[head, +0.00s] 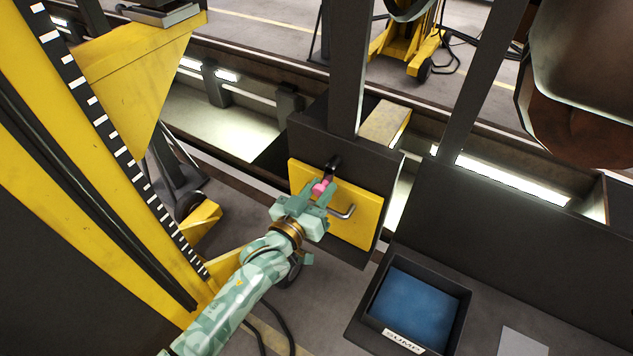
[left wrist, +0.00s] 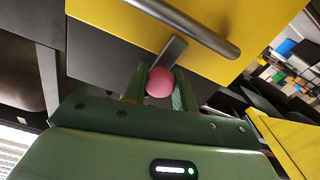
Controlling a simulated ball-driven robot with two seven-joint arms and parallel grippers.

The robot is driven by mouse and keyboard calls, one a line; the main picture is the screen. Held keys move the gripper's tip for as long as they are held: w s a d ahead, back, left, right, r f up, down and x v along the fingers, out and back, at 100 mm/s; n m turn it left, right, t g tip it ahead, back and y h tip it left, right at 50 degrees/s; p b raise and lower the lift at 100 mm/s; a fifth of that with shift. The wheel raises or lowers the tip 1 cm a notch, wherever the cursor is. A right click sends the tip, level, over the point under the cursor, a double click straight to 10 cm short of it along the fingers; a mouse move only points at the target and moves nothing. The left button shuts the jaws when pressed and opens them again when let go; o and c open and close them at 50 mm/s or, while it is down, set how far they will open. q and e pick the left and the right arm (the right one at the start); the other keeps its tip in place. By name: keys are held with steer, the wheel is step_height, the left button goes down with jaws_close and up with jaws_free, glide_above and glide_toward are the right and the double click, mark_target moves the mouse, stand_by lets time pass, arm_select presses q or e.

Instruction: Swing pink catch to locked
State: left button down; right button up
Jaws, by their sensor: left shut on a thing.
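The pink catch (head: 320,187) is on the upper left part of a yellow panel (head: 357,222) mounted on a dark box. My left gripper (head: 316,192) is shut on it. In the left wrist view the catch's round pink knob (left wrist: 160,82) sits between the two green fingers, with a grey metal arm (left wrist: 172,50) running up from it across the panel's edge. A bent metal handle (head: 343,212) is on the panel, right of the gripper; it also shows in the left wrist view (left wrist: 195,25). Part of the catch is hidden by the fingers. My right gripper is not seen.
A tall yellow column (head: 105,150) with a striped scale stands left of my arm. A black tray with a blue bottom (head: 466,318), labelled SUMP, is at the lower right. Dark posts (head: 351,70) rise above the box. A lit pit runs behind.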

arm_select(q)
steer(key=shift+d+r+n+p, duration=0.15)
steer(key=shift+n+p, duration=0.25)
steer(key=shift+n, duration=0.5)
steer(key=shift+s, duration=0.1)
steer(key=c, duration=1.1)
jaws_free()
steer(key=shift+f, duration=0.2)
steer(key=b+v, duration=0.1)
steer(key=v, duration=1.5)
steer(key=shift+s, duration=0.15)
